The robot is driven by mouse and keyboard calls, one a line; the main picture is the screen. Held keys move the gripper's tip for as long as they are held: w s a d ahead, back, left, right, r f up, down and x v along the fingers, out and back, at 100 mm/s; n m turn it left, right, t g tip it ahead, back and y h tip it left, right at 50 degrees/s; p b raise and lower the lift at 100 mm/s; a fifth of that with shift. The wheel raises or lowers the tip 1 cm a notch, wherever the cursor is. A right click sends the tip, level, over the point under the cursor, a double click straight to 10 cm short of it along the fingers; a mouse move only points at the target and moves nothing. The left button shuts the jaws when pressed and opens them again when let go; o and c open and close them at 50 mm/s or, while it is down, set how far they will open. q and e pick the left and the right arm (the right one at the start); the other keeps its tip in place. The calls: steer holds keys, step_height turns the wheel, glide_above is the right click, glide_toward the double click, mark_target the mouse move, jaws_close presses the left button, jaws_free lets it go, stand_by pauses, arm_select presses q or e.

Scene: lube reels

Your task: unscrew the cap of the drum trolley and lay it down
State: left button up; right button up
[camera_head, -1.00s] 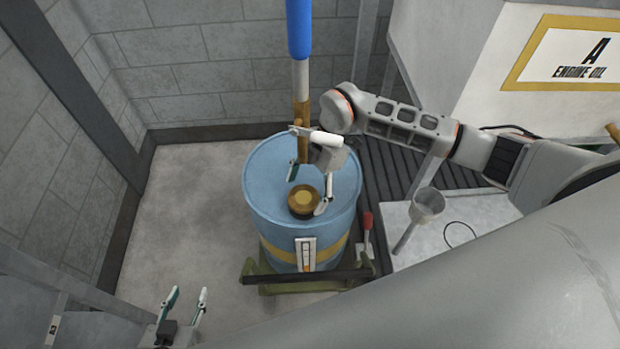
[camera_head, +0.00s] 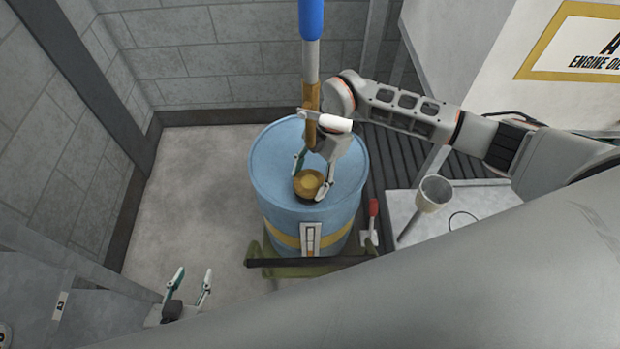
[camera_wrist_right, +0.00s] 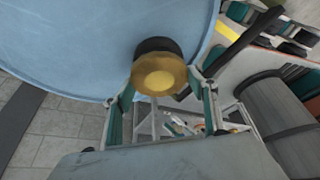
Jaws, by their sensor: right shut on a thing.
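The blue drum (camera_head: 270,165) stands on the green trolley (camera_head: 300,268), with a yellow band and a small gauge label on its front. The brass cap (camera_head: 308,184) is on the drum's top near its front edge. In the wrist view, the cap (camera_wrist_right: 159,75) sits over a dark neck on the blue drum top (camera_wrist_right: 70,40). My right gripper (camera_head: 314,180) is shut on the cap, one finger on either side of it. My left gripper (camera_head: 190,284) is open and empty at the lower left, away from the drum.
A blue and brass upright pole (camera_head: 311,50) rises behind the cap, close to my right wrist. A grey funnel (camera_head: 433,192) and a red-handled lever (camera_head: 373,215) are right of the drum. The engine oil tank (camera_head: 470,70) is at the upper right. Floor left of the drum is clear.

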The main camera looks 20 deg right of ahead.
steer(key=shift+r+p, duration=1.25)
steer(key=shift+r, duration=0.05)
